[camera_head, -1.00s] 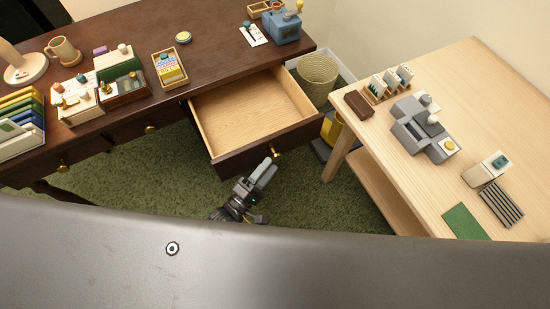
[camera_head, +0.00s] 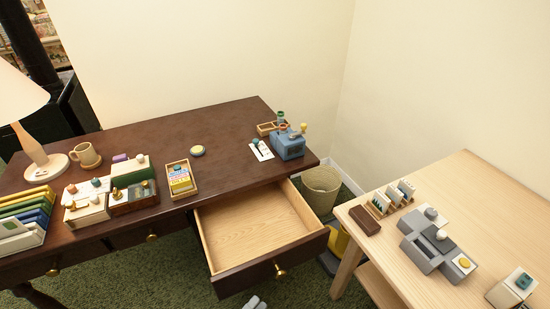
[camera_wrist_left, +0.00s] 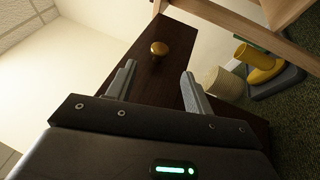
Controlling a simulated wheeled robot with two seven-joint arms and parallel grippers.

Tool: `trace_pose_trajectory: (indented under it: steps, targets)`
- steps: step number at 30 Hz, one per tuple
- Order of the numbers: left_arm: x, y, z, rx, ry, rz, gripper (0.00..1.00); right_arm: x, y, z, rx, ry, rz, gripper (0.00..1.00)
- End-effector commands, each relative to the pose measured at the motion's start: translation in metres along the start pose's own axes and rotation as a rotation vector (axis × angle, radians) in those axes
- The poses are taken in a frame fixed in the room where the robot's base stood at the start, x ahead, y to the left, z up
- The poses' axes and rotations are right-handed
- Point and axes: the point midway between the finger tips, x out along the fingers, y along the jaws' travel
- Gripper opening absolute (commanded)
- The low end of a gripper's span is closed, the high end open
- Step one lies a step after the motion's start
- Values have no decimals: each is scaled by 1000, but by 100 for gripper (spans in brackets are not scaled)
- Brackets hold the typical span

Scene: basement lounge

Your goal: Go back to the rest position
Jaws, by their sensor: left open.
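My left gripper (camera_head: 255,303) shows only by its grey fingertips at the bottom edge of the head view, below the drawer front. In the left wrist view my left gripper (camera_wrist_left: 160,84) is open with nothing between its fingers. The open drawer (camera_head: 268,277) of the dark wooden desk (camera_head: 135,139) is pulled out and its inside is empty. Its brass knob (camera_head: 280,272) is apart from the fingers and also shows in the left wrist view (camera_wrist_left: 159,48). My right gripper is not in view.
A light wooden table (camera_head: 475,190) stands at the right, with a grey device (camera_head: 428,254) on it. A wicker bin (camera_head: 320,189) stands between desk and table. A lamp (camera_head: 45,163), mug (camera_head: 85,155) and several boxes crowd the desk's left. Green carpet lies below.

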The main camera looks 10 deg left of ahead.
Motion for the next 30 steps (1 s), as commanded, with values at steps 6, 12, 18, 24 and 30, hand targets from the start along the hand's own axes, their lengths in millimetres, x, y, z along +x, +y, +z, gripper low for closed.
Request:
trace_pose_trajectory:
  steps: [6,12,18,24,30]
  targets:
    - [-9,-29,-6,92,21,-118,52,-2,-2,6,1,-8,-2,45]
    - [-78,-136,-28,454,-20,-604,52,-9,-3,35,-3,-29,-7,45]
    - [-215,-217,-41,802,-317,-1147,52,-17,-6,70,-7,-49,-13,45]
    - [-335,-232,-44,953,-691,-1483,52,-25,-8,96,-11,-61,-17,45]
    - [-388,-227,-44,986,-892,-1601,52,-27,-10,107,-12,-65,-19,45]
